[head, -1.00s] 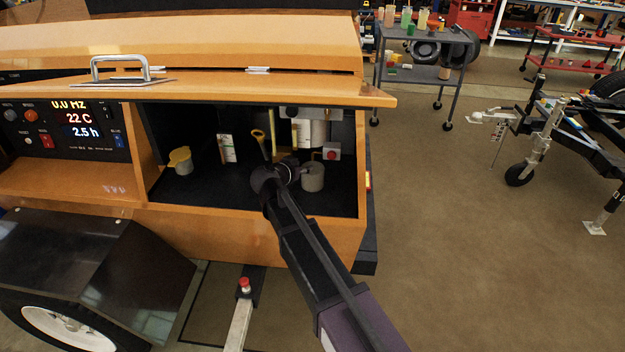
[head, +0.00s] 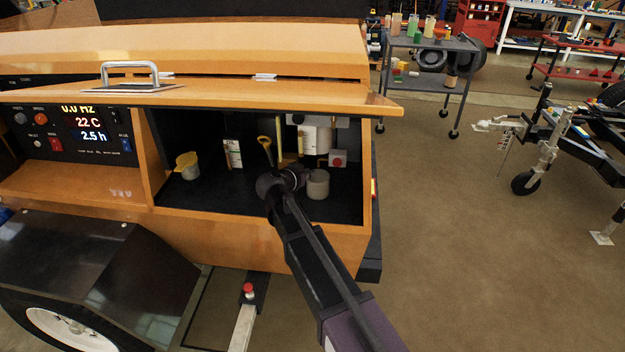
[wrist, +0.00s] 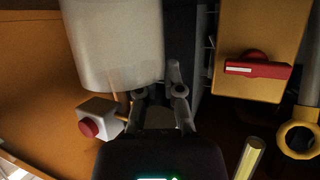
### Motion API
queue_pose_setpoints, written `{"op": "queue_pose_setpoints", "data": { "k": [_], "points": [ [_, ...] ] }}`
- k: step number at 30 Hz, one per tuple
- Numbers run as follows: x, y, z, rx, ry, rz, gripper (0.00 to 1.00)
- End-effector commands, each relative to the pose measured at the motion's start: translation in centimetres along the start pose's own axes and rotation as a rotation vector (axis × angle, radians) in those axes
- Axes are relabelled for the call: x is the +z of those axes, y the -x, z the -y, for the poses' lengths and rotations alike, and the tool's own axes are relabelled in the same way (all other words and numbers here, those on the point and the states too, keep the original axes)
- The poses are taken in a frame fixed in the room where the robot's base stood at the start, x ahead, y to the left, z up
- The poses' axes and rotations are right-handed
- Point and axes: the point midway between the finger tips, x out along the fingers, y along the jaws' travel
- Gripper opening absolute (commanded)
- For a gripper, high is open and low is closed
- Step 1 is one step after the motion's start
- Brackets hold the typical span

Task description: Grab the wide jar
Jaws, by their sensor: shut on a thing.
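The wide jar (head: 317,184) is a pale grey, squat cylinder inside the open compartment. My gripper (head: 296,180) is just to its left in the head view, at the end of my arm reaching in from the front. The exact contact is partly hidden by the fingers. I cannot tell whether the jar rests on the dark compartment floor or is slightly clear of it.
A box with a red button (head: 337,159) and a white cylinder (head: 318,139) stand behind the jar. A yellow ring-handled rod (head: 265,145) is behind my gripper. A yellow-topped cup (head: 187,166) stands left. The orange lid (head: 250,98) overhangs the compartment.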

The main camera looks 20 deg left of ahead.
Motion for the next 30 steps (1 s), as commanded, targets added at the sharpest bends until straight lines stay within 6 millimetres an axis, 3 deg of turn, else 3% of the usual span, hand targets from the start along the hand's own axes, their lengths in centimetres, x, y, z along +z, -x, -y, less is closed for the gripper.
{"op": "queue_pose_setpoints", "data": {
  "k": [8, 20, 30],
  "points": [
    [-0.6, 0.3, -0.1, 0.001, -0.002, 0.003, 0.0],
    [-3.6, 1.5, -0.1, 0.001, -0.001, 0.002, 0.0],
    [-1.8, 6.8, -5.9, 0.001, -0.001, 0.002, 0.0]
  ]
}}
